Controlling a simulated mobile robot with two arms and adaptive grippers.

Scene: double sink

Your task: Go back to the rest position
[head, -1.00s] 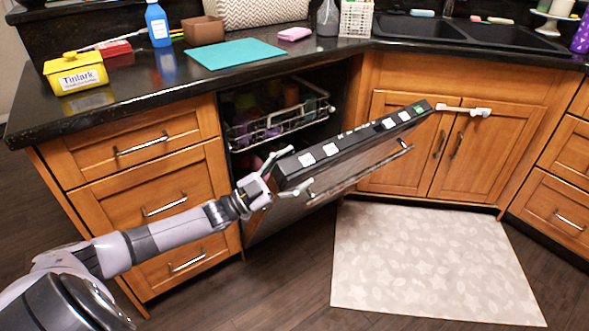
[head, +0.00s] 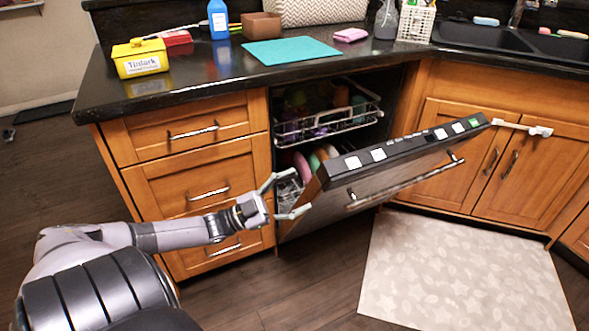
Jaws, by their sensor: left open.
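My left gripper (head: 284,197) is open and empty, its two fingers spread beside the left edge of the dishwasher door (head: 330,187). I cannot tell whether a fingertip touches the door. The door hangs partly open, tilted outward, with a row of buttons on its top edge and a long bar handle (head: 405,180) on its front. Behind it the upper rack (head: 328,124) holds several dishes, and a few plates show in the lower part. My right gripper is not in view.
Drawers (head: 208,193) stand left of the dishwasher. The counter above bears a yellow box (head: 140,60), a teal mat (head: 290,50) and a pink sponge (head: 351,35). A double sink (head: 500,42) is at the right. A pale rug (head: 460,270) lies on the floor.

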